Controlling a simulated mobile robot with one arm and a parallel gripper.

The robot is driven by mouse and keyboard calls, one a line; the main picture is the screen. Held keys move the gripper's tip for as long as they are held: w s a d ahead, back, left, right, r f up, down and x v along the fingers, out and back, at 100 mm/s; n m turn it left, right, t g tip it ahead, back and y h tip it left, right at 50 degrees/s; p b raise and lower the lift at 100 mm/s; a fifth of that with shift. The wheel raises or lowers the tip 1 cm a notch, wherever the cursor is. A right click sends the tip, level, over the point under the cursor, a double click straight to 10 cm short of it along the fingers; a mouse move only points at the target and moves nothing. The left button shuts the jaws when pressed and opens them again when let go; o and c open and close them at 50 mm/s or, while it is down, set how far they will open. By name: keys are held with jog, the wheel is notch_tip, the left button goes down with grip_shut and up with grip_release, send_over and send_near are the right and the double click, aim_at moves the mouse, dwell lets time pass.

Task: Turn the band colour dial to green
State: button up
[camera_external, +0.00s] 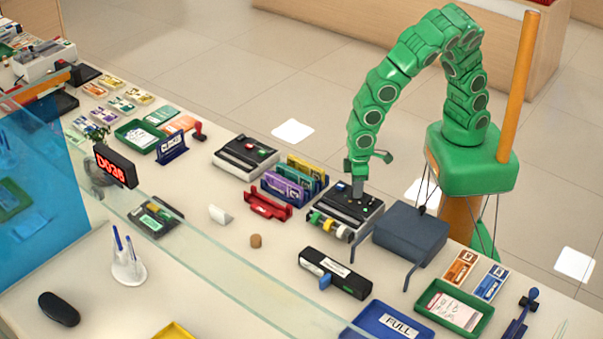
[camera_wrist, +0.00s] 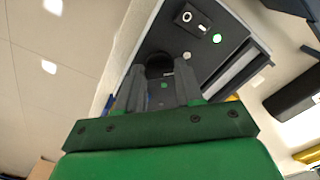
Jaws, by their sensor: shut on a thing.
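The band machine (camera_external: 350,207) is a dark box with a light rim on the counter, with coloured band rolls (camera_external: 329,226) at its front. My gripper (camera_external: 358,192) reaches straight down onto its top. In the wrist view my gripper (camera_wrist: 159,80) has its two grey fingers on either side of the round black dial (camera_wrist: 159,63) and is shut on it.
A rocker switch (camera_wrist: 190,18) and a lit green lamp (camera_wrist: 217,38) are on the machine's top. Yellow, green and purple holders (camera_external: 293,182) stand close on its left. A dark blue-grey stand (camera_external: 402,232) is close on its right.

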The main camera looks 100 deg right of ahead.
jog(key=m, duration=1.3)
jog(key=shift+m, duration=2.4)
jog(key=o, duration=1)
jog(key=shift+o, duration=0.2)
jog(key=shift+r, duration=0.1)
jog(key=shift+r, duration=3.8)
